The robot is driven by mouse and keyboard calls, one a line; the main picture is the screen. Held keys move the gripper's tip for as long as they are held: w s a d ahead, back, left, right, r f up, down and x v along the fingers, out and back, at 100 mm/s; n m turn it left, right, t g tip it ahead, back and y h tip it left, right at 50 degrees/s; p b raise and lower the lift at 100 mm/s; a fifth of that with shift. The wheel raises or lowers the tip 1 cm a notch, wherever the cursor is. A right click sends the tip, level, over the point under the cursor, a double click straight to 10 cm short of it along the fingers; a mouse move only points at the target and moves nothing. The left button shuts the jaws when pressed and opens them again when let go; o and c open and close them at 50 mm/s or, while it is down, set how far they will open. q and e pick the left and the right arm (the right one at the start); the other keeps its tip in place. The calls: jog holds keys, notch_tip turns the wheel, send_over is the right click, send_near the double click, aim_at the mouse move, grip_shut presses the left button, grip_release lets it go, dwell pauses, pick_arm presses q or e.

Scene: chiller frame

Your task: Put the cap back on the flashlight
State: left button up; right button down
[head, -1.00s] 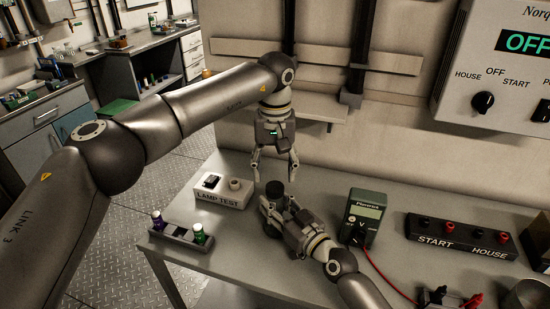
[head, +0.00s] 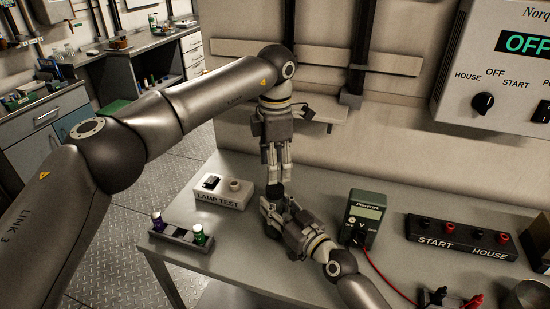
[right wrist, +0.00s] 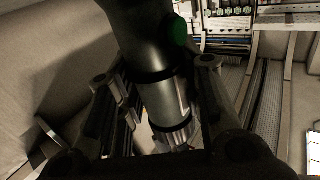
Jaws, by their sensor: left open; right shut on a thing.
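The flashlight (head: 275,188) is held near the table's left part; its dark round end shows above my right gripper (head: 268,204) in the head view. In the right wrist view the flashlight (right wrist: 150,40) has a wide black part with a green button, then a silver section with a ridged end, between my right fingers. My right gripper is shut on it. My left gripper (head: 279,178) is open, pointing down directly above the dark end, with its fingers seen nearly edge-on. I cannot tell whether they touch it. I cannot clearly make out a separate cap.
A white LAMP TEST box (head: 222,193) stands to the left. A small holder (head: 178,236) with a purple and a green cell is at the front left. A green multimeter (head: 364,214) and a black START/HOUSE terminal block (head: 462,236) stand to the right.

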aim_at(275, 187)
pick_arm(q)
jog(key=n, duration=0.5)
jog(key=shift+r+n, duration=0.15)
jog(key=shift+n, duration=0.15)
jog(key=n, duration=0.5)
jog(key=shift+r, duration=0.2)
jog(key=n, duration=0.5)
jog(key=shift+r, duration=0.15)
jog(key=n, duration=0.5)
jog(key=shift+r, duration=0.15)
jog(key=shift+f, duration=4)
jog(key=shift+c, duration=0.3)
